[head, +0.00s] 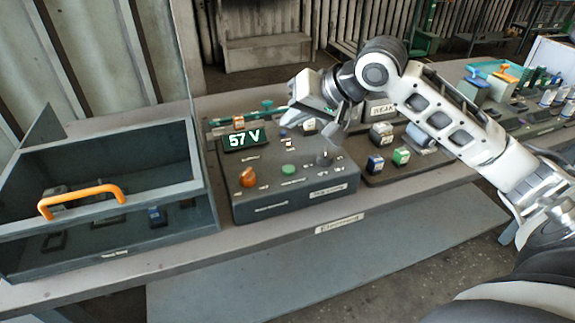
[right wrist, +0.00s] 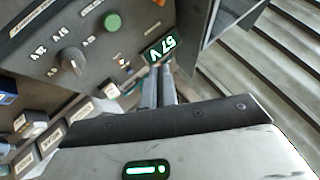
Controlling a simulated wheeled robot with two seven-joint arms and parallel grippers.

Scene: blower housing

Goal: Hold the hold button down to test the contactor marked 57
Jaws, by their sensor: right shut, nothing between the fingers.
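The dark test box (head: 335,178) stands on the bench with a display (head: 245,138) reading 57 V. A round green button (head: 289,169) is on its top, between an orange knob (head: 247,177) and a grey selector knob (head: 324,157). I cannot read whether the green button is labelled hold. My right gripper (head: 287,119) is shut and empty above the box's back part, apart from the green button. In the right wrist view its fingers (right wrist: 159,75) overlap the display's edge; the green button (right wrist: 112,21) is clear of them. No contactor number is legible. My left gripper is not in view.
An open-topped dark bin (head: 205,185) with an orange handle (head: 82,199) stands left of the box. Several small blocks, one blue (head: 375,164) and one green (head: 401,156), stand to the right. A reject sign (head: 382,108) is partly hidden behind my arm.

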